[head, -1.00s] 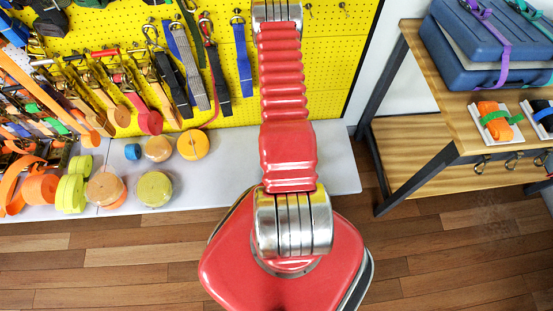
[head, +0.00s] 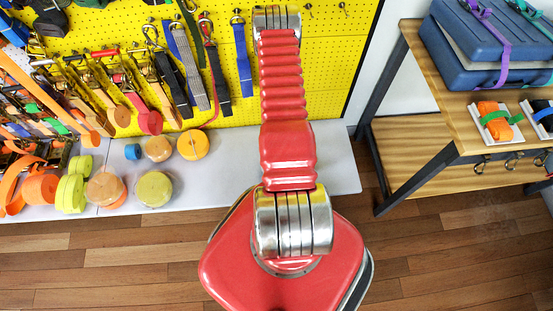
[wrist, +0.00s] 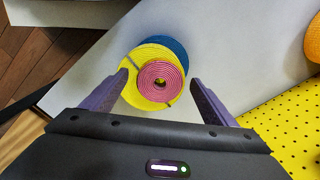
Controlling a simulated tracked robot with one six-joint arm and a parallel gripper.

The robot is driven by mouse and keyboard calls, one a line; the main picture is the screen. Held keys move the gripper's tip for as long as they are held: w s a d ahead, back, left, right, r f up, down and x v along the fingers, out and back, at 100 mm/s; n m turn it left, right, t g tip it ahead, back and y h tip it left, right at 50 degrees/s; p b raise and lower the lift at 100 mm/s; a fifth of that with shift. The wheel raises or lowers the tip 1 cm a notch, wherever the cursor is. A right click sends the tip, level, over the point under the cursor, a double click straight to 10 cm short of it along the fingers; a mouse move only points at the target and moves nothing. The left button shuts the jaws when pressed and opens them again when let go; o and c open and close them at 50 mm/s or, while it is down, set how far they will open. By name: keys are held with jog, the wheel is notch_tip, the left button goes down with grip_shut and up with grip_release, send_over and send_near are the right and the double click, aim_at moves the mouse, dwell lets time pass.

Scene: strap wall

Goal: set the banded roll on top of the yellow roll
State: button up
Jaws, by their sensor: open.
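My gripper (wrist: 160,82) is open in the wrist view, its purple fingers on either side of a small stack of rolls. The stack shows a pink coiled roll (wrist: 161,81) on top, a larger yellow disc (wrist: 140,93) under it, and blue (wrist: 175,47) behind. Thin grey lines cross the yellow disc, perhaps a band. I cannot tell which of these is the banded roll. In the head view, a pale yellow roll (head: 154,189) and a yellow-orange roll (head: 193,145) lie on the grey shelf. My arm hides part of the shelf there, and my gripper is out of that view.
Tan rolls (head: 158,149), a blue roll (head: 132,152) and green-yellow rolls (head: 70,192) share the grey shelf (head: 232,180). Straps hang on the yellow pegboard (head: 270,130) behind. In the wrist view, an orange roll (wrist: 313,40) is at the right edge. A wooden rack (head: 420,70) stands right.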

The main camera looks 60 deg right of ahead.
notch_tip(320, 180, up, 12)
dwell(1.1)
jog(key=shift+r, duration=0.15)
dwell(0.6)
